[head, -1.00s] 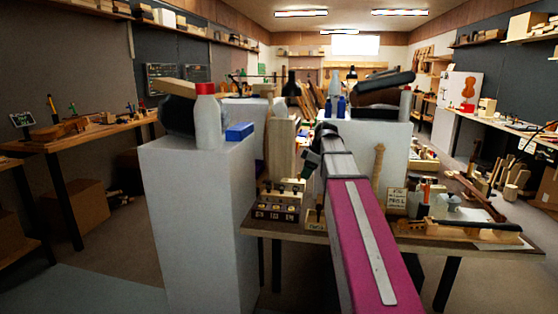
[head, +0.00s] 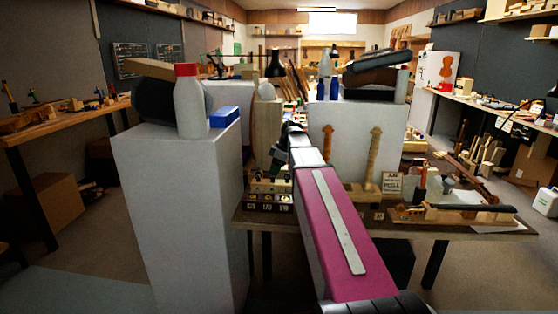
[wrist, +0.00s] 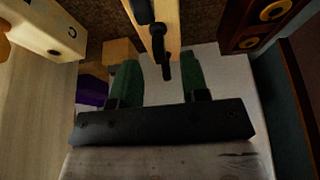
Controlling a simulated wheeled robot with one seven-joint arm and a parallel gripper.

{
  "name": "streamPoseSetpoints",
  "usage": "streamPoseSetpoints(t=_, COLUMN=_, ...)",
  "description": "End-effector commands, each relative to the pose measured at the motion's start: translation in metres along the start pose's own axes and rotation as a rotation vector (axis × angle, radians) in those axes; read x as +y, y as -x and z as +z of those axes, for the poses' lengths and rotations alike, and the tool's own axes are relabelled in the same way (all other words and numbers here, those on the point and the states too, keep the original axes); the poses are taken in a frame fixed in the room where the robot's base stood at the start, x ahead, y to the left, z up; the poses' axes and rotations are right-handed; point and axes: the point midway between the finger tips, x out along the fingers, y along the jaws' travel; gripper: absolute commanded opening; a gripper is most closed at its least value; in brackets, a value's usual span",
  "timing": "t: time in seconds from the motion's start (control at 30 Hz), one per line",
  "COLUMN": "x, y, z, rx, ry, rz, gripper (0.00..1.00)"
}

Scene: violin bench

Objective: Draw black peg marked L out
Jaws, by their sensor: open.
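In the wrist view a black peg (wrist: 160,45) sticks out of a pale wooden block (wrist: 146,18). No L mark can be read on it. Another black part (wrist: 143,10) shows on the same block, at the top edge. My gripper (wrist: 160,70) is open, its two green fingers on either side of the peg's lower end. The peg appears free of both fingers; its depth between them is hard to judge. In the head view my gripper end (head: 283,152) hangs above the left part of the bench, by a small labelled rack (head: 268,202); the peg is too small to make out there.
A pale block (wrist: 50,30) and a dark red-brown block with brass rings (wrist: 262,20) flank the gripper. In the head view a white pedestal (head: 180,210) with a red-capped bottle (head: 188,105) stands left of the bench (head: 430,233). A lettered card (head: 392,184) stands farther right.

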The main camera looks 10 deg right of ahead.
Motion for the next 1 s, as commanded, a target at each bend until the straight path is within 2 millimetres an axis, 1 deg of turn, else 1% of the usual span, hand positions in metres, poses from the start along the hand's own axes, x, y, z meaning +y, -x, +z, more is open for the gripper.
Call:
streamPoseSetpoints(t=0.03, x=0.0, y=-0.008, z=0.0, rx=0.0, ry=0.0, rz=-0.001, gripper=0.41)
streamPoseSetpoints(t=0.1, x=0.0, y=-0.015, z=0.0, rx=0.0, ry=0.0, rz=-0.001, gripper=0.41)
streamPoseSetpoints(t=0.23, x=0.0, y=-0.024, z=0.0, rx=0.0, ry=0.001, rz=0.0, gripper=0.41)
streamPoseSetpoints(t=0.37, x=0.0, y=-0.028, z=0.0, rx=0.0, ry=0.001, rz=0.001, gripper=0.41)
streamPoseSetpoints(t=0.6, x=0.0, y=-0.028, z=0.0, rx=0.0, ry=0.0, rz=0.001, gripper=0.41)
streamPoseSetpoints(t=0.67, x=0.0, y=-0.028, z=0.0, rx=0.0, ry=0.0, rz=0.001, gripper=0.22)
streamPoseSetpoints(t=0.7, x=0.0, y=-0.028, z=0.0, rx=0.0, ry=0.0, rz=0.001, gripper=0.09)
streamPoseSetpoints(t=0.73, x=0.0, y=-0.028, z=0.0, rx=0.0, ry=0.0, rz=0.001, gripper=0.0)
streamPoseSetpoints(t=0.83, x=0.0, y=-0.028, z=0.0, rx=0.0, ry=0.0, rz=0.0, gripper=0.0)
streamPoseSetpoints(t=0.87, x=0.0, y=-0.028, z=0.0, rx=0.0, ry=0.0, rz=0.0, gripper=0.04)
streamPoseSetpoints(t=0.9, x=0.0, y=-0.028, z=0.0, rx=0.0, ry=0.0, rz=0.0, gripper=0.0)
streamPoseSetpoints(t=1.0, x=0.0, y=-0.028, z=0.0, rx=0.0, ry=0.0, rz=0.0, gripper=0.0)
